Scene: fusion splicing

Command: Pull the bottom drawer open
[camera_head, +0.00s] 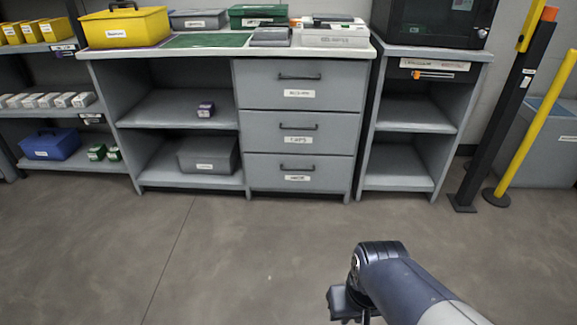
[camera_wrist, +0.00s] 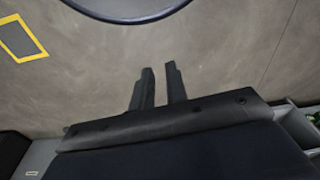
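The bottom drawer (camera_head: 298,174) is the lowest of three grey drawers in the workbench cabinet. It is shut, with a dark bar handle (camera_head: 298,168) and a white label below the handle. My arm reaches in from the lower right of the head view, in front of the cabinet and apart from it; its fingertips are not clear there. In the wrist view my gripper (camera_wrist: 159,80) shows two dark fingers with a gap between them and nothing held. Grey floor lies beyond the fingers. The drawer handle is not visible in the wrist view.
The middle drawer (camera_head: 300,133) and top drawer (camera_head: 300,85) are shut above. Open shelves holding a grey case (camera_head: 208,155) stand left. Another shelf unit (camera_head: 413,112) stands right, then a black post (camera_head: 505,110) and yellow pole (camera_head: 537,128). The floor before the drawers is clear.

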